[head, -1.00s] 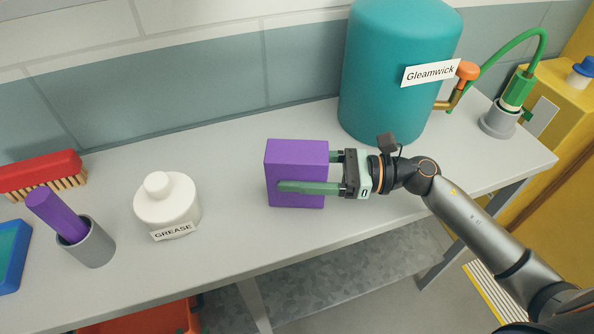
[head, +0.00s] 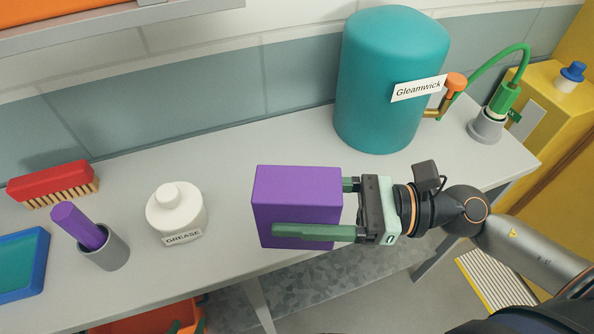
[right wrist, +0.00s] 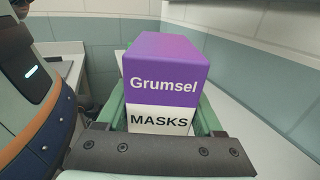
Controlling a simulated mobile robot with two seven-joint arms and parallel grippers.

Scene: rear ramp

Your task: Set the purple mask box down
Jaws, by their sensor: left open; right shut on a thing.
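The purple mask box (head: 297,195) is upright in the head view, above or on the front part of the grey bench (head: 240,155). I cannot tell whether its base touches the bench. My right gripper (head: 310,207) is shut on it from the right, one green finger across its near face. In the right wrist view the box (right wrist: 163,85) sits between the green fingers (right wrist: 160,118), its label reading "Grumsel MASKS". My left gripper is not in view.
A teal "Gleamwick" tank (head: 390,80) stands behind right of the box. A white grease pot (head: 176,208), a grey cup (head: 105,250) with a purple stick, a red brush (head: 50,180) and a blue tray (head: 22,265) stand left. Bench behind the box is clear.

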